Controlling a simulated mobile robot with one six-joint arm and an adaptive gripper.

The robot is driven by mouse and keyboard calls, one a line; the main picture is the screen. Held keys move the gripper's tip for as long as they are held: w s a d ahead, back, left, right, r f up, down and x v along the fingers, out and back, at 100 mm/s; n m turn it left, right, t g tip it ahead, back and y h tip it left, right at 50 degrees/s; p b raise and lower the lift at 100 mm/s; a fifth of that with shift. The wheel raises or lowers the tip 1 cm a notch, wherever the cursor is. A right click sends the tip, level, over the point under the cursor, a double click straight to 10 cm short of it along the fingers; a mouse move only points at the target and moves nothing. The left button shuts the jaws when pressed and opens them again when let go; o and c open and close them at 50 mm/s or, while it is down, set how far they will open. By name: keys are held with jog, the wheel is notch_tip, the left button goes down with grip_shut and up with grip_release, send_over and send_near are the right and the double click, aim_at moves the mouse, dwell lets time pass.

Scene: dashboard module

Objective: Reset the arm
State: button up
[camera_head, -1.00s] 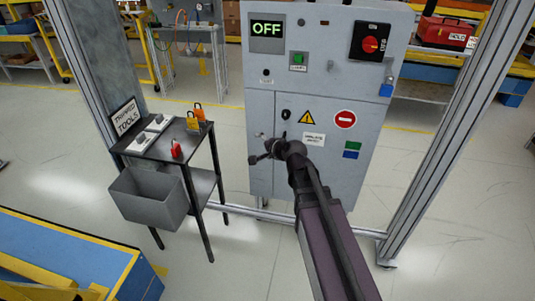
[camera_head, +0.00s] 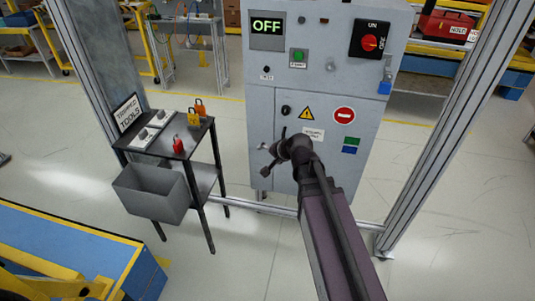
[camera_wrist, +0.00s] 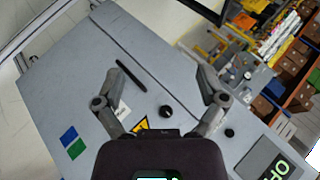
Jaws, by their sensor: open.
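My gripper (camera_head: 272,153) is in front of the lower door of the grey cabinet (camera_head: 330,170), left of the yellow warning triangle. In the wrist view my gripper (camera_wrist: 165,82) is open, with its two fingers spread wide and nothing between them. The cabinet front (camera_wrist: 75,85) fills much of that view. A black slot-like handle (camera_wrist: 131,74) and a black knob (camera_wrist: 166,111) show between the fingers. My arm reaches up from the bottom of the head view, and its wrist covers part of the door.
The cabinet's display (camera_head: 267,30) reads OFF, and a red rotary switch (camera_head: 369,41) is at its upper right. A black tool table (camera_head: 162,147) with padlocks and a grey bin (camera_head: 152,192) stands left. Metal posts (camera_head: 445,130) flank the cabinet.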

jog(key=s+d+r+n+g+h+p, duration=0.1)
jog(key=s+d+n+g+h+p, duration=0.1)
jog(key=s, duration=0.6)
jog(key=s+d+r+n+g+h+p, duration=0.1)
jog(key=s+d+n+g+h+p, duration=0.2)
jog(key=s+d, duration=0.4)
jog(key=d+n+g+p, duration=0.1)
jog(key=g+p, duration=0.1)
jog(key=shift+s+d+n+p, duration=0.2)
jog(key=shift+s+n+p, duration=0.1)
jog(key=shift+s+p, duration=0.1)
